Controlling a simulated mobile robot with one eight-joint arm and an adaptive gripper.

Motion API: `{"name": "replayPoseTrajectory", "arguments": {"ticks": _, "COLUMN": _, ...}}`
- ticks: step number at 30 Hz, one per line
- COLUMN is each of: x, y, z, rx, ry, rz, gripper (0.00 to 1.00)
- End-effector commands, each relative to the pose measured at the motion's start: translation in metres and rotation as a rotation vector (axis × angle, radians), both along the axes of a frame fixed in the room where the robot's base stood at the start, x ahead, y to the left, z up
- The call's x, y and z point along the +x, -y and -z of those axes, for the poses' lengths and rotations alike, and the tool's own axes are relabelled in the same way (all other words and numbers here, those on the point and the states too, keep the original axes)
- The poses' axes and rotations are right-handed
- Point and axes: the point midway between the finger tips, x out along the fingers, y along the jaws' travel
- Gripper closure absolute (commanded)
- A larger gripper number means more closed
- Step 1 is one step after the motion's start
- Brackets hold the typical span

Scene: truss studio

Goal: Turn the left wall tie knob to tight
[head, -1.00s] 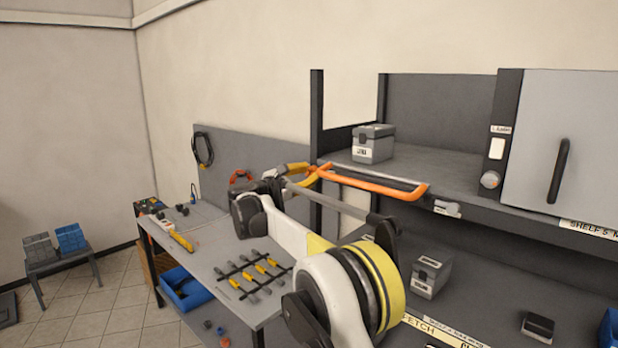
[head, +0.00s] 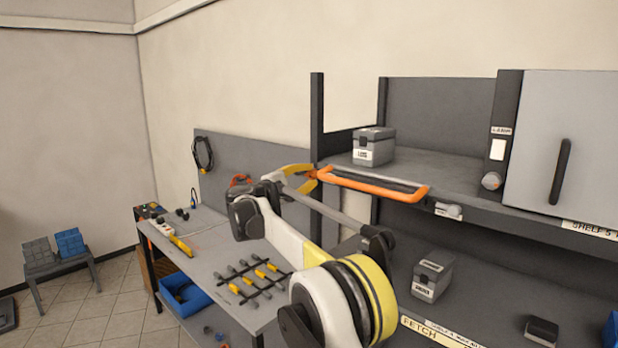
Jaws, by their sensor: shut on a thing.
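My gripper (head: 311,176) is at the left front post (head: 317,120) of the shelf rack. Its yellow fingers come together from above and below on a small orange part at the post, which appears to be the left wall tie knob (head: 313,174). The fingers are shut on it and hide most of it. Its pointer or tight mark cannot be made out. My arm reaches up to it from the lower middle of the view.
An orange bar handle (head: 375,184) runs along the shelf front, close right of my gripper. A grey box (head: 373,146) stands on the upper shelf, another (head: 432,274) below. A workbench (head: 205,262) with tools stands left. A grey cabinet door (head: 575,140) is at right.

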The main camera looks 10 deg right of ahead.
Motion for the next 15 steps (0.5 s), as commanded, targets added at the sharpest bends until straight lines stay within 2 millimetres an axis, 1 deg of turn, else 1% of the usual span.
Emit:
{"name": "replayPoseTrajectory", "arguments": {"ticks": 6, "x": 0.0003, "y": 0.0000, "z": 0.0007, "rx": 0.043, "ry": 0.057, "rz": -0.001, "gripper": 1.00}}
{"name": "replayPoseTrajectory", "arguments": {"ticks": 15, "x": 0.0002, "y": 0.0000, "z": 0.0005, "rx": 0.057, "ry": 0.077, "rz": 0.000, "gripper": 1.00}}
